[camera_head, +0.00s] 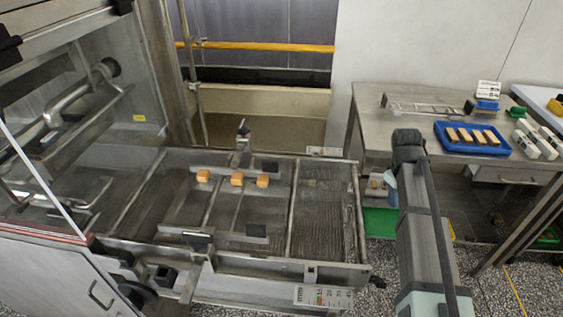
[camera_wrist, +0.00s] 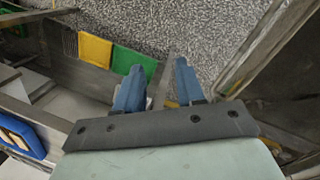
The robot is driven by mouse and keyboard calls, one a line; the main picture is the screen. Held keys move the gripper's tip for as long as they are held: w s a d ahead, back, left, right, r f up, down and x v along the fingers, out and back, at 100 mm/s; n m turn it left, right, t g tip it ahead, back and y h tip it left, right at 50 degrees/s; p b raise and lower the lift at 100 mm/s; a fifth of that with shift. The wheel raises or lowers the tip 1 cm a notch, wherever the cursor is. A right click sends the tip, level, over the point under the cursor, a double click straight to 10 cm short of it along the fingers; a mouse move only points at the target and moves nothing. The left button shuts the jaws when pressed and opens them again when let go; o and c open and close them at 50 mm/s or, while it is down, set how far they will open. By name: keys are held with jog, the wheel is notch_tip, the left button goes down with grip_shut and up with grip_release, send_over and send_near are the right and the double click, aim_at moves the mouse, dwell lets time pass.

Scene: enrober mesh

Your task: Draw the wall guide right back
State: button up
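The enrober's mesh belt (camera_head: 318,215) runs in a steel frame left of my arm. Two guides cross it: one on the far, wall side with a dark block (camera_head: 264,166) and an upright post with a knob (camera_head: 242,132), and a near one with dark pads (camera_head: 197,239). The far one looks like the wall guide. Several orange-brown bars (camera_head: 237,179) sit in a row near the far guide. My gripper (camera_wrist: 158,88) has its two blue fingers apart with nothing between them. It hangs right of the enrober, mostly hidden behind my arm in the head view.
A steel table (camera_head: 360,100) stands at the back right, bearing a blue tray (camera_head: 441,138) of bars, a wire rack (camera_head: 425,107) and white packs. A clear slanted panel (camera_head: 45,180) covers the enrober's left end. Green and yellow items (camera_wrist: 130,62) show below my gripper.

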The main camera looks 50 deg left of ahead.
jog(key=s+a+r+n, duration=0.1)
jog(key=s+a+r, duration=0.2)
jog(key=a+r, duration=0.1)
jog(key=s+a+r+n, duration=0.2)
jog(key=s+a+r, duration=0.1)
jog(key=a+r, duration=0.2)
jog(key=s+a+r+n+y, duration=0.1)
jog(key=s+a+r+n, duration=0.1)
jog(key=s+a+r, duration=0.2)
jog(key=shift+a+r, duration=0.7)
jog(key=shift+r, duration=0.2)
jog(key=s+a+r+n, duration=0.4)
jog(key=s+a+r, duration=0.25)
jog(key=s, duration=0.35)
notch_tip(320, 180, up, 4)
jog(key=n+g, duration=0.2)
jog(key=n, duration=0.1)
send_over(270, 161)
notch_tip(270, 161, down, 13)
jog(key=shift+f, duration=0.2)
jog(key=shift+c, duration=0.3)
grip_shut()
